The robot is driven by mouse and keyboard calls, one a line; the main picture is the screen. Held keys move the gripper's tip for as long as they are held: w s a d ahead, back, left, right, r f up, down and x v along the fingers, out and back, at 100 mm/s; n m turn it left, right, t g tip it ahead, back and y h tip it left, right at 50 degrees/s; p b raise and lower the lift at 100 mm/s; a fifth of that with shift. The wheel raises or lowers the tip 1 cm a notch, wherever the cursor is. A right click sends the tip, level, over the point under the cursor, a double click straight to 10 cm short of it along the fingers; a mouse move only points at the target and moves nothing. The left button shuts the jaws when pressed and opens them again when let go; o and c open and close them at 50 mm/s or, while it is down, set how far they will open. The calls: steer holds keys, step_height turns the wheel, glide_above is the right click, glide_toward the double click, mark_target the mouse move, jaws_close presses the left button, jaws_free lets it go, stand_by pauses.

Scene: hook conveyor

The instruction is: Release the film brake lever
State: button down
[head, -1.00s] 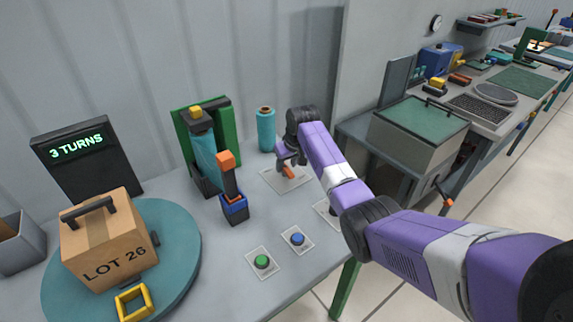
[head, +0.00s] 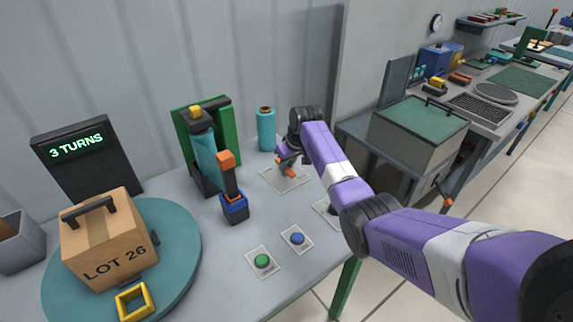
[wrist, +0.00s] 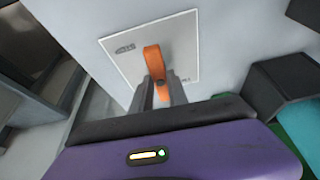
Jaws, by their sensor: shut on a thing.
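An orange lever (wrist: 155,68) stands on a pale square plate (wrist: 187,40) with a small dark marking in the wrist view. My gripper (wrist: 158,92) is shut on the lever, one dark finger on each side of it. In the head view my gripper (head: 287,165) is low over the same plate (head: 272,181), at the right of the bench, with a bit of orange showing at its fingers. The lever's lower end is partly hidden by the fingers.
A green film stand (head: 228,135) and a teal roll (head: 266,130) are left of my gripper. An orange-topped post (head: 227,162), green button (head: 262,261) and blue button (head: 297,238) are nearer. A carton (head: 108,250) sits on a teal turntable (head: 180,240). The sign (head: 80,150) reads "3 TURNS".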

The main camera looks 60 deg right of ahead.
steer(key=shift+n, duration=0.3)
steer(key=c, duration=1.3)
jaws_free()
steer(key=shift+r, duration=0.1)
steer(key=shift+b+v, duration=0.4)
steer(key=shift+v, duration=3.4)
steer(key=shift+s+d, duration=0.1)
